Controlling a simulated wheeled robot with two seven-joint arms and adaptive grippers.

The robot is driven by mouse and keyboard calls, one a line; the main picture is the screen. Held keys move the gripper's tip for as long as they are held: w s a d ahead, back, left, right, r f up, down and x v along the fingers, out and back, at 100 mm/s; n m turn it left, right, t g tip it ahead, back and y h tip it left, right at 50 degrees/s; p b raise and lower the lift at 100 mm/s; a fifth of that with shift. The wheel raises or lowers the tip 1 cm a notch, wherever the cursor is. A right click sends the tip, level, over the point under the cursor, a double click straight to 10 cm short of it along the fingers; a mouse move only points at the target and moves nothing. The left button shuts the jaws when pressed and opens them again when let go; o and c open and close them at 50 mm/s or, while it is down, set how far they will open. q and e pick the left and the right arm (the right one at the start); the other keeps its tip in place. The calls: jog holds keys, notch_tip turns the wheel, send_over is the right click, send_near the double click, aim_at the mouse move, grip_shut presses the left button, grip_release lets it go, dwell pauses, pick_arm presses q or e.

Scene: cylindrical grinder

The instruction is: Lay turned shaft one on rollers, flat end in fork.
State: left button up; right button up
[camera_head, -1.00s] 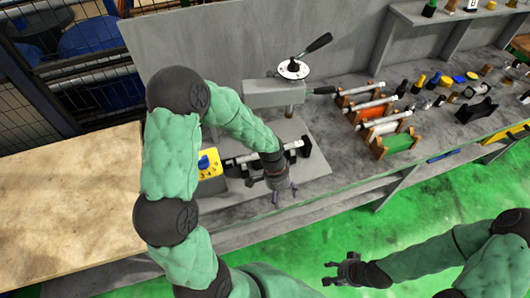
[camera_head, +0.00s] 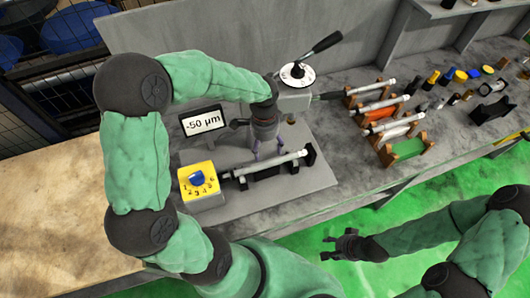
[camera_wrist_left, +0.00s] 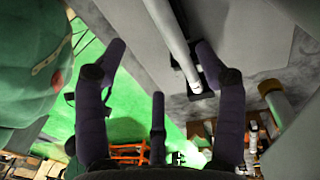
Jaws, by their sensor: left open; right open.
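A slim grey turned shaft (camera_head: 277,162) lies on the dark support (camera_head: 263,174) of the grinder, its left end beside the dark holder near the yellow dial box. It also shows in the left wrist view (camera_wrist_left: 172,40), running between the spread fingers. Whether its flat sits in the fork is too small to tell. My left gripper (camera_head: 268,153) is open at the shaft's back side, above its middle; contact cannot be told. In the left wrist view, the left gripper (camera_wrist_left: 162,50) has its fingers wide apart. My right gripper (camera_head: 326,248) is open and empty over the green floor.
A display (camera_head: 203,120) reads -50 µm behind the yellow dial box (camera_head: 199,184). A grinder head with a black handle (camera_head: 328,41) stands behind. Racks with more shafts (camera_head: 390,106) and a green rack (camera_head: 408,148) stand right. The wooden table (camera_head: 45,210) is clear.

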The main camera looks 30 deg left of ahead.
pick_arm(q)
send_over(266, 164)
notch_tip(266, 164, down, 4)
jog(key=shift+f+b, duration=0.25)
jog(key=shift+b, duration=0.2)
jog(key=shift+f, duration=0.5)
jog(key=shift+s+a+f+b, duration=0.1)
jog(key=shift+f+b, duration=0.6)
jog(key=shift+f, duration=1.85)
grip_shut()
jog(key=shift+r, duration=0.15)
